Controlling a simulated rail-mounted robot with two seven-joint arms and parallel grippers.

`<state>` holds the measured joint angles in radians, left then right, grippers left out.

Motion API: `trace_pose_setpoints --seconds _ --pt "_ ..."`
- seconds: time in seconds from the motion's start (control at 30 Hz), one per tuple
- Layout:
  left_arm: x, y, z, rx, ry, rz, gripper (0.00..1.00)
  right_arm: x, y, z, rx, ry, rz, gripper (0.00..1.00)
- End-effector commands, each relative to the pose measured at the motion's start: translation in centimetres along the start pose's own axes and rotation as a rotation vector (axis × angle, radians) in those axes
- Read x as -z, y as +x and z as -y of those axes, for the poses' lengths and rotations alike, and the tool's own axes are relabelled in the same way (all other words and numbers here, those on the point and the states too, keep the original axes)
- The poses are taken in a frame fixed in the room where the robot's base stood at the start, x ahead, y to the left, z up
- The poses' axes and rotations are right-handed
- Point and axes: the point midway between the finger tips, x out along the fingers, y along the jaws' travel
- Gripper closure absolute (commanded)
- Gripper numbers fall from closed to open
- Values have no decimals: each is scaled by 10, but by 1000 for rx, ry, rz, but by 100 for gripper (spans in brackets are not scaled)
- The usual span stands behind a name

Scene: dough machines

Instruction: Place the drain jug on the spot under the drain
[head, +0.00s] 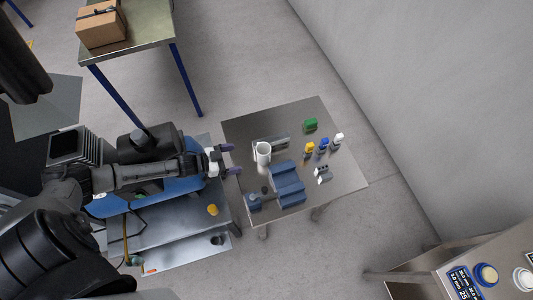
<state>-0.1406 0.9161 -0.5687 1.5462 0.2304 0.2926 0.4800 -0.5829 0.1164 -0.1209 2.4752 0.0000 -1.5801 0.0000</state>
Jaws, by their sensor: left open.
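A white jug (263,153), which I take for the drain jug, stands upright on the left part of a small steel table (240,128). My left gripper (230,159) is open, with two purple fingertips pointing right toward the jug. The gap between the fingers looks empty, and the fingertips are a little left of the jug, apart from it in the picture. A blue machine (185,186) stands partly under my left arm. I cannot tell where its drain or the spot under it is. My right gripper is not in view.
Beside the jug are a blue cradle-like block (287,184), a grey bar-shaped item (274,143), a green block (310,125) and several small bottles (323,145). A yellow knob (212,210) is on the machine's bench. A table with a carton (101,27) stands upper left.

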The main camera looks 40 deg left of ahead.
Motion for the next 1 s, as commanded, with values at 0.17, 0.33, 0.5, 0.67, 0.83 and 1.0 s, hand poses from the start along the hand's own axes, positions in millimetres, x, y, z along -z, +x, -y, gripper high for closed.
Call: trace_pose_setpoints --seconds 0.17,0.33,0.5,0.67,0.83,1.0 --pt "-1 -2 17 -16 7 -32 11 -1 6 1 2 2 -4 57" --pt "-2 24 18 -19 8 -40 11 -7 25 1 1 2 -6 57" --pt "-1 52 17 -19 7 -38 11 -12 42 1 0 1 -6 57" --pt "2 70 17 -19 7 -37 11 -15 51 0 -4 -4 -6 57" --pt "4 78 17 -18 6 -35 11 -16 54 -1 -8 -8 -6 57" --pt "1 90 17 -19 8 -37 11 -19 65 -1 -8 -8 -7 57"
